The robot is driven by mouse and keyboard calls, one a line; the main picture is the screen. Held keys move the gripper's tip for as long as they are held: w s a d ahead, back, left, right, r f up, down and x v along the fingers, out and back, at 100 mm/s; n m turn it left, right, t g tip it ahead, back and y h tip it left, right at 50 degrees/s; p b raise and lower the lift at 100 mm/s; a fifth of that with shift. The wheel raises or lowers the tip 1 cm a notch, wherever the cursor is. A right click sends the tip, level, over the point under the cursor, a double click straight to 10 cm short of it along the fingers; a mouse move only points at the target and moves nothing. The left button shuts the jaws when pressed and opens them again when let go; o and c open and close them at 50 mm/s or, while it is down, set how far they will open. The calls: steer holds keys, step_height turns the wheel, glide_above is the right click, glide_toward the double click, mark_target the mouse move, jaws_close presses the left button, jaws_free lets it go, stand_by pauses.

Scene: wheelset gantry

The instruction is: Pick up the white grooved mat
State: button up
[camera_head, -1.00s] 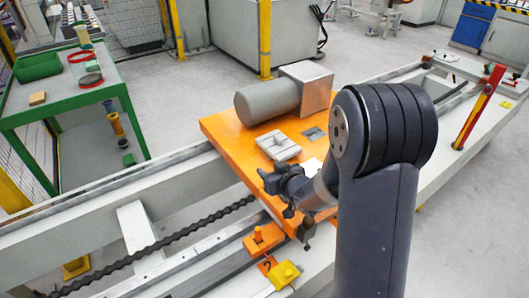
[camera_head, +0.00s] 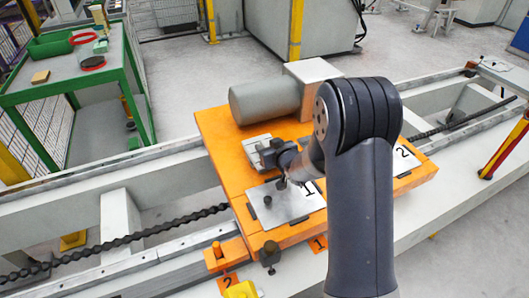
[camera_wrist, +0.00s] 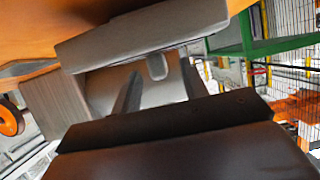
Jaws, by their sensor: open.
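The white grooved mat (camera_head: 254,146) is a small pale block with grooves, lying on the orange platform (camera_head: 225,148) in front of the grey cylinder. My gripper (camera_head: 267,156) is at the mat's right side in the head view and hides part of it. In the wrist view, my gripper's two dark fingers (camera_wrist: 158,92) stand apart with a gap between them. A pale grey bar-like form (camera_wrist: 140,36), probably the mat, lies just beyond the fingertips. I see nothing held, and whether the fingers touch the mat cannot be told.
A grey cylinder (camera_head: 263,101) with a pale box (camera_head: 315,76) stands behind the mat. A metal plate marked 1 (camera_head: 285,204) lies in front; a plate marked 2 (camera_head: 402,160) lies right. A green table (camera_head: 60,80) stands at the far left.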

steer(key=shift+x, duration=1.25)
steer(key=shift+c, duration=0.4)
jaws_close()
